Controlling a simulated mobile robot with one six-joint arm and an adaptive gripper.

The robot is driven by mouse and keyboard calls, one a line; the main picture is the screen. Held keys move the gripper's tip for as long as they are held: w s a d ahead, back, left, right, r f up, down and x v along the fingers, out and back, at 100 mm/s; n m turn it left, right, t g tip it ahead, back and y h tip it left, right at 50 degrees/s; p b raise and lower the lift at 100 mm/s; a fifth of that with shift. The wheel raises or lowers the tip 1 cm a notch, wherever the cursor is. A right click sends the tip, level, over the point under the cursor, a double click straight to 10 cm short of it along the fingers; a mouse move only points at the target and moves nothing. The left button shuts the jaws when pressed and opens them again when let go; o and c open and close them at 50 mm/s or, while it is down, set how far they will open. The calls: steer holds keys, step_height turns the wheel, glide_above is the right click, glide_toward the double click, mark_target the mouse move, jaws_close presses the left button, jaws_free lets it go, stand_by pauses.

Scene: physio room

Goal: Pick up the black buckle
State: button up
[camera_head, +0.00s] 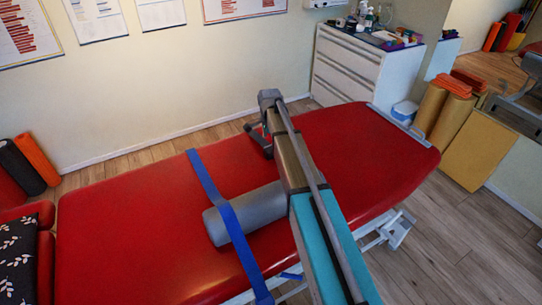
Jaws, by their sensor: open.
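I cannot make out the black buckle; it may be hidden or too small. A blue strap (209,178) crosses the red treatment table (130,240) and runs over a grey roll (262,205). My gripper (259,142) is at the far edge of the table, to the right of the strap's far end and beyond the roll. It is open, small and dark in this view, and I see nothing between its fingers. My arm reaches over the table and hides part of its middle.
A white drawer cabinet (345,70) with bottles on top stands behind the table. A patterned cushion (18,262) is at the left edge. Dark and orange rolls (36,160) lean by the wall. The table's right part (380,150) is clear.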

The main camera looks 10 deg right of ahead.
mark_target(270, 148)
steer(key=shift+f, duration=0.1)
stand_by(0.3)
steer(key=f+b, duration=0.3)
steer(key=shift+s+d+f+b, duration=0.1)
steer(key=shift+s+f+b, duration=0.1)
steer(key=shift+s+b, duration=0.1)
steer(key=shift+f+b, duration=0.8)
steer(key=shift+f, duration=0.05)
steer(key=c, duration=1.3)
steer(key=shift+w+r, duration=0.1)
steer(key=shift+r, duration=0.15)
